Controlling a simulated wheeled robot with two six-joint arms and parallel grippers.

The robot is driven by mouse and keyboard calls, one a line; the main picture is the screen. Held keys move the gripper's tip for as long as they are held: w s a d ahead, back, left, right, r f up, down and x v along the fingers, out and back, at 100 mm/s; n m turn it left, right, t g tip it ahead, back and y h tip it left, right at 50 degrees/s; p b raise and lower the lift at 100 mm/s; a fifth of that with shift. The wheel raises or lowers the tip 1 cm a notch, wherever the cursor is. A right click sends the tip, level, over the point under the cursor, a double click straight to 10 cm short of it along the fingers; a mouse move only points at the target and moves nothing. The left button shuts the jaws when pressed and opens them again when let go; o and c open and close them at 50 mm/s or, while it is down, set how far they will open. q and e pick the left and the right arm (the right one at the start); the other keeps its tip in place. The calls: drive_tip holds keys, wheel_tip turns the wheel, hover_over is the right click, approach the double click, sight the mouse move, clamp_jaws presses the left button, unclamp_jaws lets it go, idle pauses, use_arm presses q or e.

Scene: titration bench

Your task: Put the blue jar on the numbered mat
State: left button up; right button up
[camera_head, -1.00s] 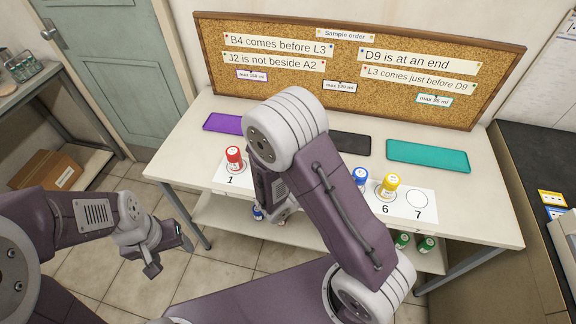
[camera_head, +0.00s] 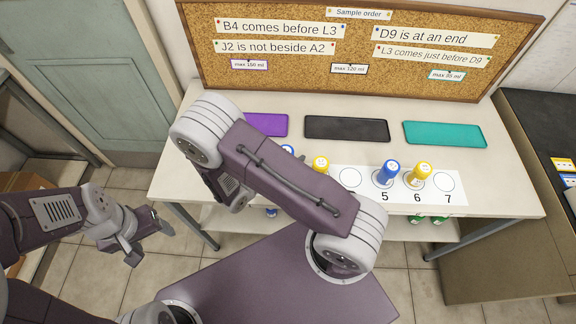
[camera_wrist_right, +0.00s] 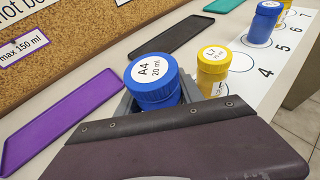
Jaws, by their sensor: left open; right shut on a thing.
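A blue-capped jar labelled A4 20 ml (camera_wrist_right: 154,82) is between the jaws of my right gripper (camera_wrist_right: 158,104) in the right wrist view. A blue cap (camera_head: 288,150) peeks out above my right arm in the head view, apparently the same jar; the right gripper's tips are hidden there. The white numbered mat (camera_head: 351,179) lies along the table's front. The jar is beside yellow jar L7 (camera_wrist_right: 212,66); I cannot tell whether its base touches the mat. Circle 4 looks empty. My left gripper (camera_head: 147,245) is open and empty, left of the table.
On the mat, a blue jar (camera_head: 388,173) stands at 5, a yellow jar (camera_head: 417,174) at 6; 7 is empty. Purple (camera_head: 265,124), black (camera_head: 346,129) and teal (camera_head: 444,134) trays lie behind, before the corkboard (camera_head: 350,50). Several jars are on the lower shelf.

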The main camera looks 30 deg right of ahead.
drive_tip(key=shift+w+a+f, duration=0.1)
drive_tip(key=shift+w+f, duration=0.05)
drive_tip(key=shift+f, duration=0.15)
drive_tip(key=f, duration=0.3)
drive_tip(key=shift+s+f, duration=0.15)
drive_tip(key=shift+s, duration=0.15)
drive_tip(key=shift+f, duration=0.35)
drive_tip(key=shift+w, duration=0.2)
drive_tip(key=shift+s+f+b, duration=0.1)
drive_tip(key=shift+f+b, duration=0.1)
drive_tip(key=shift+b, duration=0.2)
drive_tip(key=o, duration=1.2)
drive_tip(key=shift+c, duration=0.2)
drive_tip(key=shift+o, duration=0.9)
